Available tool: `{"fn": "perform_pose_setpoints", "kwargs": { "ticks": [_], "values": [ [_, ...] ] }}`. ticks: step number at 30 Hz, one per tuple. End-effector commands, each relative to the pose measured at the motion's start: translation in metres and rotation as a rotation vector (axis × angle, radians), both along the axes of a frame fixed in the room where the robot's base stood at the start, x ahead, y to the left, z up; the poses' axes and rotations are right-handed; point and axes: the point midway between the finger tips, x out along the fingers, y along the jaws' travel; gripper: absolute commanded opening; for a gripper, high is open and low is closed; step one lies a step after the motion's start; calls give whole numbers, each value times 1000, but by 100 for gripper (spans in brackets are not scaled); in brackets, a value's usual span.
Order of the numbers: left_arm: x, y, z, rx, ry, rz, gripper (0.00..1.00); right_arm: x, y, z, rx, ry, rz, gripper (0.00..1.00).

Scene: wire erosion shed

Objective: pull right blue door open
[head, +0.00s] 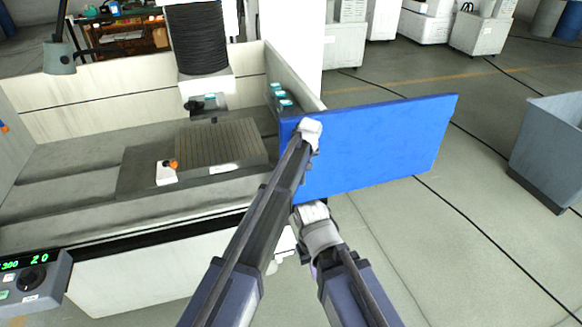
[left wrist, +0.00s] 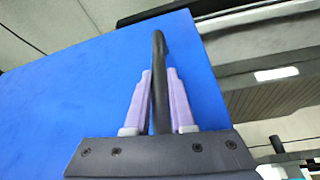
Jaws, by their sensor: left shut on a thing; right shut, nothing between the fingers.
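The blue door (head: 390,145) stands upright, swung out at the machine's right front corner, its broad face toward me. It also fills much of the left wrist view (left wrist: 100,85). A dark bar handle (left wrist: 161,45) runs along it there. My left gripper (left wrist: 159,78) is shut on this handle, one lilac finger on each side. In the head view my left arm reaches the door's left end, and its fingers and the handle are hidden. My right gripper (head: 313,267) is shut and empty, low beneath its wrist below the door, mostly hidden by my arm.
The machine tank (head: 60,155) with a slatted plate (head: 222,150) lies left of the door. A control panel (head: 35,280) is at lower left. A grey bin (head: 550,150) stands at the right. Floor between door and bin is clear except for dark lines.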

Motion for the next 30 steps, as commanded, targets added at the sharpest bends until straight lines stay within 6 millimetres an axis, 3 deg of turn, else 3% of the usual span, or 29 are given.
{"fn": "perform_pose_setpoints", "kwargs": {
  "ticks": [6,17,18,25,30],
  "values": [
    [4,-13,0,-1,3,0,0,0,0,0,0,0,0,0],
    [4,-14,0,0,3,0,0,0,0,0,0,0,0,0],
    [4,-14,0,0,3,0,25,0,0,0,0,0,0,0],
    [4,-14,0,0,1,0,50,0,0,0,0,0,0,0],
    [4,-14,0,0,1,0,52,0,0,0,0,0,0,0]
  ]
}}
